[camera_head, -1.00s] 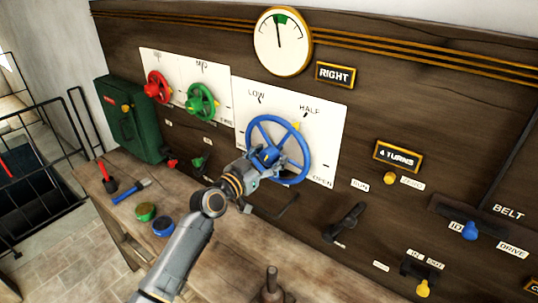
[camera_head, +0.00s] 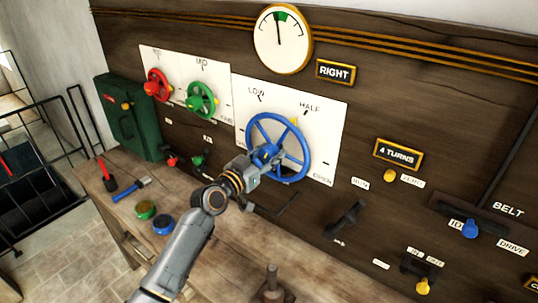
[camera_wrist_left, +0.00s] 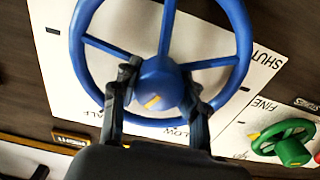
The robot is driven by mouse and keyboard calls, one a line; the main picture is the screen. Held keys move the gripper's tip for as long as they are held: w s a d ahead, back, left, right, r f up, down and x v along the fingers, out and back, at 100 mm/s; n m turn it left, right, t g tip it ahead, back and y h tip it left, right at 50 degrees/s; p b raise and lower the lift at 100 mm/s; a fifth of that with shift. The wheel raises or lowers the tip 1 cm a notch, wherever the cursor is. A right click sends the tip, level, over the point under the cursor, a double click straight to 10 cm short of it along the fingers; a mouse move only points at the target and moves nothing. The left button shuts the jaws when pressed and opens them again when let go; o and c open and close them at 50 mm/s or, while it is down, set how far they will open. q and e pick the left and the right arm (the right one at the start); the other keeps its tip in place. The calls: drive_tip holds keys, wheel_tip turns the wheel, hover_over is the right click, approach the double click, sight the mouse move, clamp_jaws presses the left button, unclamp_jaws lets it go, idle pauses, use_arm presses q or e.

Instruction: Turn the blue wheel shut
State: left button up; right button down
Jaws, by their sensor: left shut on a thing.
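The blue wheel (camera_head: 297,144) is mounted on a white panel with LOW, HALF and OPEN marks. A yellow pointer (camera_head: 295,121) shows at its upper right rim, near HALF. My left gripper (camera_head: 266,158) reaches up to the wheel's hub from the lower left. In the left wrist view the blue wheel (camera_wrist_left: 243,45) fills the top, and my left gripper (camera_wrist_left: 157,98) has a finger on each side of the hub, shut on it. The hub carries a yellow mark. The SHUT mark shows on the panel in the left wrist view. My right gripper is not in view.
A red wheel (camera_head: 158,85) and a green wheel (camera_head: 203,101) are left of the blue one. Below are a black lever (camera_head: 345,220) and a wooden bench (camera_head: 215,255) with blue and green tins. A round gauge (camera_head: 282,40) is above. A green box (camera_head: 128,117) stands left.

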use_arm(q)
drive_tip(key=shift+n+b, duration=0.3)
drive_tip(key=shift+n, duration=0.8)
drive_tip(key=n, duration=0.2)
drive_tip(key=shift+n, duration=0.4)
drive_tip(key=n, duration=0.2)
drive_tip(key=shift+n, duration=0.4)
drive_tip(key=n, duration=0.3)
drive_tip(key=shift+n, duration=0.3)
drive_tip(key=n+p, duration=0.2)
drive_tip(key=n, duration=0.3)
drive_tip(key=shift+r+n, duration=0.1)
drive_tip(key=shift+n, duration=0.2)
drive_tip(key=n+p, duration=0.2)
drive_tip(key=n, duration=0.2)
drive_tip(key=shift+n, duration=0.4)
drive_tip(key=shift+n+p, duration=0.45)
drive_tip(key=shift+n, duration=0.35)
